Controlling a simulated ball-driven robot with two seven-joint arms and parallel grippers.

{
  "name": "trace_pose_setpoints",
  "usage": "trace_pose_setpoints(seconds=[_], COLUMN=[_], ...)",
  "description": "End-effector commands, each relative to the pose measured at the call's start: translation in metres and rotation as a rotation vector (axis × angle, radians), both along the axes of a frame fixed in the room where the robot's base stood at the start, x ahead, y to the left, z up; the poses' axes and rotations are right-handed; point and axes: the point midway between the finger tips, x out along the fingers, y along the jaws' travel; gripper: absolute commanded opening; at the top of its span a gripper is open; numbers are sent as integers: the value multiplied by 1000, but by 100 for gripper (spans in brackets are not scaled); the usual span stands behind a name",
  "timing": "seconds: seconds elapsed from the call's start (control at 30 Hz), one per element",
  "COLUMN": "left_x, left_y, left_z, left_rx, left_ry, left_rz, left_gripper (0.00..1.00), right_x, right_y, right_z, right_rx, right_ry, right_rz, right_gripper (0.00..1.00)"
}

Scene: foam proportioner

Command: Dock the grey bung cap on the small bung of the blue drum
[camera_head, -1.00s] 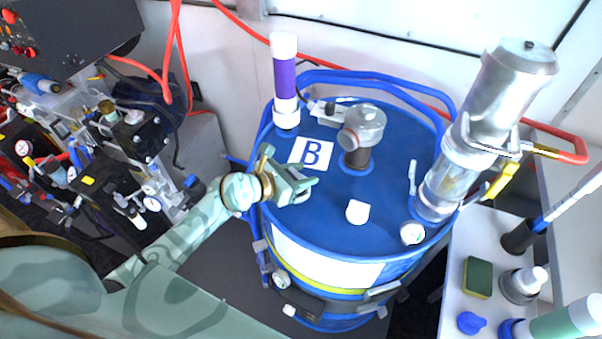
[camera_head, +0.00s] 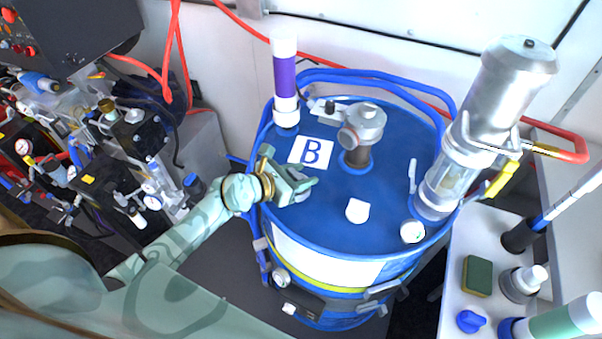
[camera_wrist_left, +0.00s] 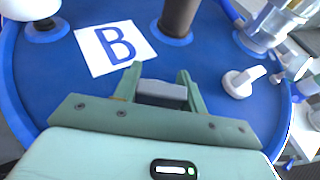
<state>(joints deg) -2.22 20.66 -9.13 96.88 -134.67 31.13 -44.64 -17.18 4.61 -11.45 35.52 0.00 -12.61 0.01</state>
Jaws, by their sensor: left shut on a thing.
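The blue drum (camera_head: 330,225) stands in the middle of the head view, its lid also filling much of the left wrist view (camera_wrist_left: 100,75). My left gripper (camera_head: 303,187) is over the left front part of the lid. In the left wrist view its two fingers (camera_wrist_left: 160,90) are shut on the grey bung cap (camera_wrist_left: 162,94), which sits low between them. The cap is mostly hidden by the fingers in the head view. A white fitting (camera_head: 357,211) sits on the lid, to the right of the gripper and apart from it. I cannot clearly identify the small bung. My right gripper is out of view.
A white-and-purple cylinder (camera_head: 285,80), a dark post with a metal head (camera_head: 362,125) and a tall silver unit (camera_head: 490,110) rise from the lid. A label "B" (camera_head: 311,152) lies flat behind the gripper. A side shelf (camera_head: 455,285) holds a sponge (camera_head: 478,277).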

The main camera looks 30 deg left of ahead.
Motion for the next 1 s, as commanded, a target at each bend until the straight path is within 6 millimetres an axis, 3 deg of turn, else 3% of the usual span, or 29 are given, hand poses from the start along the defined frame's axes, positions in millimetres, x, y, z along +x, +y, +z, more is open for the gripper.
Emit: trace_pose_setpoints(seconds=[0.2, 0.23, 0.27, 0.57, 1.0], left_x=[0, 0, 0, -1, -34], left_y=[0, 0, 0, 1, 17], left_z=[-5, -5, -4, -3, 13], left_rx=[0, 0, 0, 0, 0], left_ry=[0, -1, -1, 0, 1], left_rz=[0, 0, 0, 0, 0], left_gripper=[19, 47, 50, 50, 50], right_x=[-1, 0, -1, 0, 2], right_y=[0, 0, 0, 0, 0], right_z=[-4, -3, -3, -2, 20], right_rx=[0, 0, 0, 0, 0], right_ry=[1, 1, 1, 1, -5], right_rz=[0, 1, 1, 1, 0], right_gripper=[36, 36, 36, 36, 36])
